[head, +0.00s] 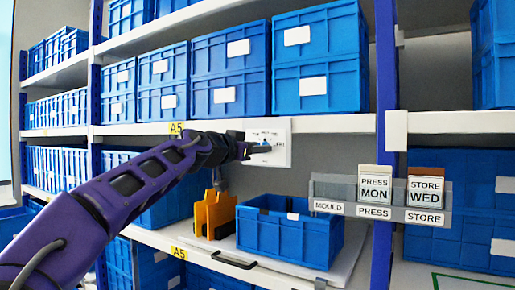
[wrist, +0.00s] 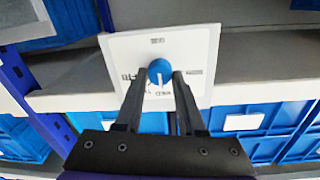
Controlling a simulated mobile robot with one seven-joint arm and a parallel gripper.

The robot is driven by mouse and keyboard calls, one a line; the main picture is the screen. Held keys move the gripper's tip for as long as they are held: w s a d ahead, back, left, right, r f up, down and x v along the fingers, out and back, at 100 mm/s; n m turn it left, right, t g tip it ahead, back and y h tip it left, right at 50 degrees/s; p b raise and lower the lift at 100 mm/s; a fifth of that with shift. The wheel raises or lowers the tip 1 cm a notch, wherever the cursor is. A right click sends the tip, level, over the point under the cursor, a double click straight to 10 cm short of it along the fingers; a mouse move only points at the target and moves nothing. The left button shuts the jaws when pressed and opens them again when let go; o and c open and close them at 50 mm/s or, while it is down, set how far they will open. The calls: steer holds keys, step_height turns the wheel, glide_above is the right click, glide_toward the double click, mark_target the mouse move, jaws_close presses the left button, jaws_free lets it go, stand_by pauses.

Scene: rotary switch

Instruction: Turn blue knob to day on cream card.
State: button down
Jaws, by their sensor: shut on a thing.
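The blue knob (wrist: 159,70) sits on a white switch plate (wrist: 200,45) with small dark labels around it, too small to read surely. In the wrist view, a white mark on the knob points down. My gripper (wrist: 159,75) has its fingers on either side of the knob, shut on it. In the head view my gripper (head: 250,149) reaches the white plate (head: 283,132) and partly hides the knob. The cream-topped card (head: 375,186) reads "PRESS MON" and stands in a grey rack.
A brown-topped card (head: 426,191) reading "STORE WED" stands beside it. The grey rack (head: 336,207) has labels MOULD, PRESS and STORE; no card shows above MOULD. Blue crates fill the shelves, one open crate (head: 290,240) below the plate. An orange object (head: 214,213) stands left of it.

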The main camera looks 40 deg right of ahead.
steer(key=shift+n, duration=0.3)
steer(key=shift+f+n+t, duration=0.1)
steer(key=shift+n+t, duration=0.1)
steer(key=shift+n, duration=3.65)
steer(key=shift+f+n+t, duration=0.1)
steer(key=shift+n+t, duration=0.1)
steer(key=shift+n, duration=3.95)
steer(key=c, duration=0.5)
jaws_free()
